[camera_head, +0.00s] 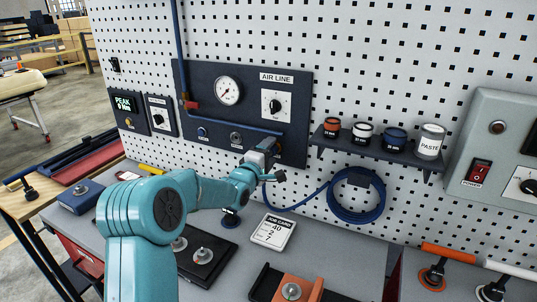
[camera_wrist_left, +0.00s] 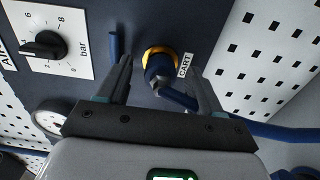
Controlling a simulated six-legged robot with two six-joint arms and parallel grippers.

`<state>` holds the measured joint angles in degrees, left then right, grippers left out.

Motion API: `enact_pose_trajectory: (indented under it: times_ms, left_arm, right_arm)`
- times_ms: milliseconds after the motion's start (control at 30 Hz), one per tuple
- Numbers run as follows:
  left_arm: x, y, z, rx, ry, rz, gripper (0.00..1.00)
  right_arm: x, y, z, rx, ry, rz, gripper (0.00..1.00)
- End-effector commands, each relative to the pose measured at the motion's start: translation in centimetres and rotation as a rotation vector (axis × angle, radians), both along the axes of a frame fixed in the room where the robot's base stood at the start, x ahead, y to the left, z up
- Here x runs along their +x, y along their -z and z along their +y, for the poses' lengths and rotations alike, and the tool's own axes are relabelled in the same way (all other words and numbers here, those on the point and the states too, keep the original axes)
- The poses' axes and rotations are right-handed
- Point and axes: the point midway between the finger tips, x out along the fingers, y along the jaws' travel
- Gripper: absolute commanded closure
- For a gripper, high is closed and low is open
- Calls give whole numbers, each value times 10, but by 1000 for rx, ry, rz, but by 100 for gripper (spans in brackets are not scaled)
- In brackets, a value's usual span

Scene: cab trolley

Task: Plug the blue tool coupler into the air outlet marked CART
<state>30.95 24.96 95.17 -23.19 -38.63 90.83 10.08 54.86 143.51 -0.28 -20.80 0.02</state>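In the left wrist view the blue tool coupler (camera_wrist_left: 160,72) sits at the air outlet (camera_wrist_left: 157,51), whose yellow ring shows around its far end beside the CART label (camera_wrist_left: 185,65). How deep the coupler sits I cannot tell. A blue hose (camera_wrist_left: 268,131) runs off to the right. My left gripper (camera_wrist_left: 163,78) is open, its fingers on either side of the coupler with gaps showing. In the head view my left gripper (camera_head: 266,156) is at the lower right of the AIR LINE panel (camera_head: 297,110), hiding the CART outlet. My right gripper is not in view.
A hose coil (camera_head: 358,196) hangs right of my gripper, below a shelf (camera_head: 375,146) of small pots. Two other outlets sit on the panel to the left. A job card (camera_head: 273,232) and a black tray (camera_head: 208,262) lie on the bench below.

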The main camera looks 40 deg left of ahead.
Motion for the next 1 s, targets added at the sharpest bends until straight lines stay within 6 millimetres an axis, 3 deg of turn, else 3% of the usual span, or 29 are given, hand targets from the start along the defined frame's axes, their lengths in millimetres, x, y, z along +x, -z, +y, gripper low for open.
enact_pose_trajectory:
  times_ms: [200, 333, 800, 1000]
  left_arm:
    - [-3, 1, 0, 0, -1, 1, 34]
    - [-17, 2, -5, 0, -1, -1, 34]
    - [-122, 2, -38, 2, -3, -2, 34]
    - [-149, 1, -47, 1, -1, -1, 34]
  right_arm:
    - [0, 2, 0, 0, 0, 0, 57]
    - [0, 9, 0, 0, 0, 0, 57]
    - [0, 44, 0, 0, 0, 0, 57]
    - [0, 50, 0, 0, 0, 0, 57]
